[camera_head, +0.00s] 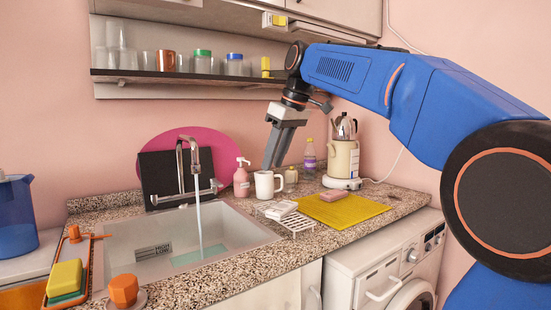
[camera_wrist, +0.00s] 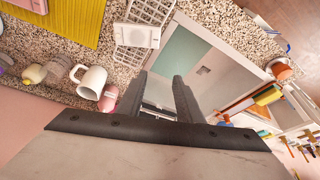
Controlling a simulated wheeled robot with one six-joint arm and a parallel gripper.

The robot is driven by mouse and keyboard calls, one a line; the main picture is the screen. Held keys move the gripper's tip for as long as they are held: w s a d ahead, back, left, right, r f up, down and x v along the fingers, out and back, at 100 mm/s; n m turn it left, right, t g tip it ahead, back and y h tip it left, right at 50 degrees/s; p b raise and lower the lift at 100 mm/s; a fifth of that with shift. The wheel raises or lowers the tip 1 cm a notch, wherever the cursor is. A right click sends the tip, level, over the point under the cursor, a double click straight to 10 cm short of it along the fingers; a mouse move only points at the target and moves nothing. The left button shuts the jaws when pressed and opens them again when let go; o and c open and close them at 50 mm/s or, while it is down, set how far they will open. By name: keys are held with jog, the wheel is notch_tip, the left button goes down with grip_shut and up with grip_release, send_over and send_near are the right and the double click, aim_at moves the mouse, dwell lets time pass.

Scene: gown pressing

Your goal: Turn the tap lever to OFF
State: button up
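The metal tap (camera_head: 190,160) stands behind the sink (camera_head: 232,232), in front of a dark board. A stream of water (camera_head: 199,225) runs from its spout into the basin. A small lever-like part (camera_head: 215,186) shows at the right end of the tap's horizontal body; its exact setting is hard to tell. My gripper (camera_head: 271,166) is to the right of the tap, above the white mug, fingers pointing down, apart from the tap. In the wrist view, my gripper (camera_wrist: 158,80) is open, with a gap between its fingers and nothing held; part of the sink shows beyond.
A white rack (camera_head: 293,222), yellow mat (camera_head: 345,210) and kettle (camera_head: 343,160) are to the right. A shelf (camera_head: 180,78) with cups hangs above. An orange knob-like item (camera_head: 124,290) is at the front.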

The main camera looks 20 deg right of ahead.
jog(key=c, duration=0.5)
jog(key=shift+w+a, duration=0.1)
jog(key=shift+w, duration=0.35)
grip_shut()
jog(key=m+y, duration=0.3)
jog(key=y, duration=0.1)
send_near(217, 184)
jog(key=d+r, duration=0.2)
jog(key=d, duration=0.3)
jog(key=x, duration=1)
jog(key=shift+a+f, duration=0.1)
jog(key=shift+a, duration=0.05)
jog(key=shift+s+a+m, duration=0.1)
jog(key=shift+m, duration=0.3)
